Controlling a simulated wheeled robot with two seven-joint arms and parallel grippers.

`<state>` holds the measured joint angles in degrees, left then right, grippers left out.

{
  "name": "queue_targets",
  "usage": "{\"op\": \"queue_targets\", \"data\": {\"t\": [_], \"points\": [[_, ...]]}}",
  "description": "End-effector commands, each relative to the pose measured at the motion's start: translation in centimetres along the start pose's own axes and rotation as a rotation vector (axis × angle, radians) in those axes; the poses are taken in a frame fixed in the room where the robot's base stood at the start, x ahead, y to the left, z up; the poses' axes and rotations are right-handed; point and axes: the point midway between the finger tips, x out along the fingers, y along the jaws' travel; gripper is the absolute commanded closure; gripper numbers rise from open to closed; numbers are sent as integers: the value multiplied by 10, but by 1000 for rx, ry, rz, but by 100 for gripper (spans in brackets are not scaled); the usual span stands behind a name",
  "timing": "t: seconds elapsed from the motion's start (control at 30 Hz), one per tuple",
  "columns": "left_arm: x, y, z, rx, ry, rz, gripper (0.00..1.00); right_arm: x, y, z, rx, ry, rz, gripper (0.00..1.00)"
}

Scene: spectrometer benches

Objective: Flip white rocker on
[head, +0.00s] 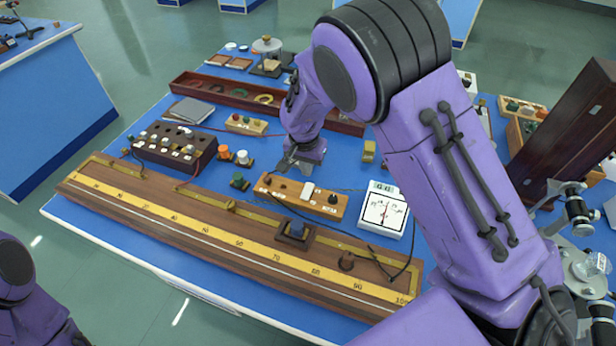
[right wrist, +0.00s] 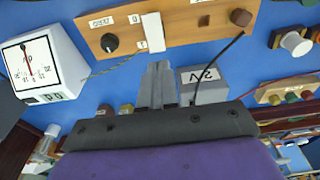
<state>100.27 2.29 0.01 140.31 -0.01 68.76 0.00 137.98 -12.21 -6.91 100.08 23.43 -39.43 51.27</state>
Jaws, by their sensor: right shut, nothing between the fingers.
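The white rocker (head: 308,192) sits in the middle of a long wooden switch block (head: 333,207), with a black knob at one end. In the right wrist view the rocker (right wrist: 153,31) is a white upright plate on the wooden panel (right wrist: 180,28). My right gripper (head: 287,164) is shut and empty, just behind the block. In the right wrist view its closed fingers (right wrist: 158,68) point at the rocker, with their tips close below it; I cannot tell whether they touch. My left gripper is out of view; only part of my left arm shows.
A white meter (head: 383,209) stands right of the block, with a cable beside it. A long wooden scale bench (head: 200,222) lies in front. A grey box marked 2V (right wrist: 205,84) is beside the fingers. A dark plug box (head: 174,147) stands left.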

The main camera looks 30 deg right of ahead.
Motion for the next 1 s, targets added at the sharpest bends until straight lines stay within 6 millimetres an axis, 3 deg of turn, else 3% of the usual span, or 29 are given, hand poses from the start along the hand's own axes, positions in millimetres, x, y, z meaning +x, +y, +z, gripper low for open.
{"op": "queue_targets", "data": {"t": [0.2,0.4,0.7,1.0], "points": [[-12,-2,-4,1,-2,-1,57,41,0,0,1,-3,2,100],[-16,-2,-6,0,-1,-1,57,61,0,0,1,-1,0,100],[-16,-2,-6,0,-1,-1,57,63,0,1,1,0,-1,100],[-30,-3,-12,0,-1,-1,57,55,0,12,0,-1,0,100]]}}
